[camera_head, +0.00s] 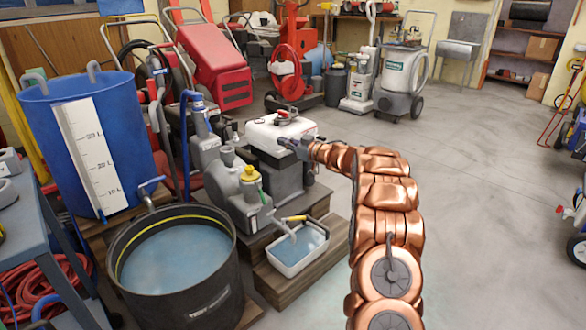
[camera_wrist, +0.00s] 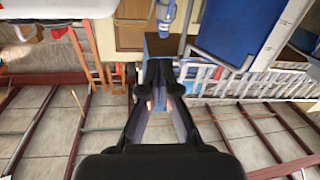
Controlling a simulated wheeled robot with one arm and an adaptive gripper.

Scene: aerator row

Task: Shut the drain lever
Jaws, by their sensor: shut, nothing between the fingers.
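A lever with a yellow handle (camera_head: 294,219) sits above a grey spout (camera_head: 287,230) on the grey pump unit (camera_head: 235,190). The spout points down into a small white basin (camera_head: 283,270) of water. A blue lever (camera_head: 151,183) is on the outlet of the blue tank (camera_head: 122,110), above a black tub (camera_head: 185,290). I cannot tell for sure which is the drain lever. My gripper (camera_head: 287,143) is beside the white-topped box (camera_head: 281,130), behind and above the yellow handle and apart from it. In the wrist view my gripper (camera_wrist: 158,62) is shut and empty.
A blue-grey cart (camera_head: 45,220) stands at the left, with a red hose (camera_head: 65,275) beneath. The basin rests on a wooden step (camera_head: 270,290). Red machines (camera_head: 215,65) and grey vacuums (camera_head: 400,85) stand behind. The floor (camera_head: 480,180) at right is mostly clear.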

